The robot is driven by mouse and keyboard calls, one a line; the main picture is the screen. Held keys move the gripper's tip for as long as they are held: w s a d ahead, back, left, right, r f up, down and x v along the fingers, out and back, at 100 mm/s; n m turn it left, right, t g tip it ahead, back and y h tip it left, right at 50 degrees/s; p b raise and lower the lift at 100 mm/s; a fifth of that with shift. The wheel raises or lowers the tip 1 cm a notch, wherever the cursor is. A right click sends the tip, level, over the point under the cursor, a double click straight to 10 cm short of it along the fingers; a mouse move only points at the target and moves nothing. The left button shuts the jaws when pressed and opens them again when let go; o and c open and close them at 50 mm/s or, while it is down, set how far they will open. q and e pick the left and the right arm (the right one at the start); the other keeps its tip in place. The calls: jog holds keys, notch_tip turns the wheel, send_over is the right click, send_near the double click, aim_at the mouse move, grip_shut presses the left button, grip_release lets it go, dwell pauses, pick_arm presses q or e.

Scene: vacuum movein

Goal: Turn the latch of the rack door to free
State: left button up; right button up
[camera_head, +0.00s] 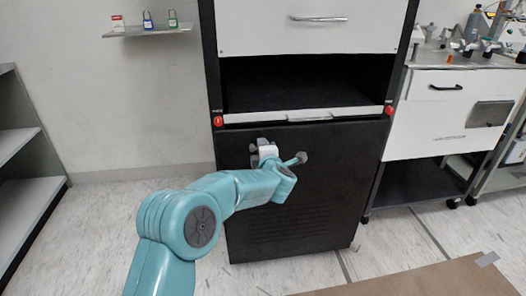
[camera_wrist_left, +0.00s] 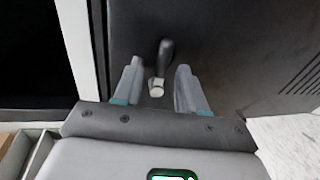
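The dark rack door (camera_head: 325,195) is closed below the open bay. In the left wrist view the latch (camera_wrist_left: 164,52) sticks out from the dark door (camera_wrist_left: 225,50) and ends in a pale tip. My left gripper (camera_wrist_left: 159,67) is open, with one finger on each side of the latch. A gap shows between the latch and each finger, and I see no contact. In the head view my left arm reaches to the upper middle of the door, and its wrist hides part of the latch area. My right gripper is not in view.
Above the door are a pale bar (camera_head: 345,113), an open dark bay (camera_head: 300,83) and a white drawer (camera_head: 318,28). Red knobs sit at both sides of the bar. A lab bench (camera_head: 440,130) stands at right, shelves (camera_head: 20,140) at left. A brown surface (camera_head: 430,281) lies at the lower right.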

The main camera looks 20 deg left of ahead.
pick_arm(q)
jog(key=p+v, duration=0.2)
jog(key=v, duration=1.4)
jog(key=shift+s+d, duration=0.15)
